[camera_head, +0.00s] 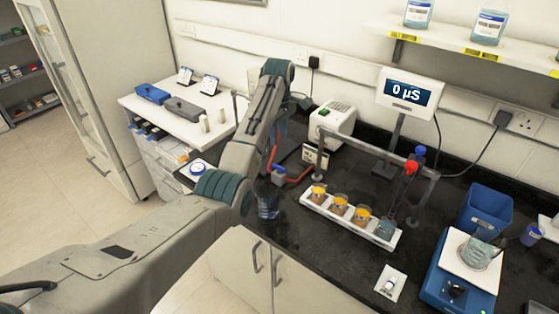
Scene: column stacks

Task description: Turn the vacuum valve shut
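A small valve with a blue body (278,169) sits on red tubing (299,174) on the dark bench, just right of my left forearm. A glass flask (268,206) stands below it, partly behind my arm. My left arm comes in from the left, rises, then bends down toward the valve. My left gripper (277,156) is close to the valve, mostly hidden by my own forearm and too small to read. I cannot tell whether it touches the valve. My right gripper is not in view.
A white pump box (333,119) with a green switch stands behind the valve. A white rack with several beakers (340,220) stands to the right under a metal frame. A blue balance (455,285) and blue bin (484,211) are farther right. The bench's front edge lies below.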

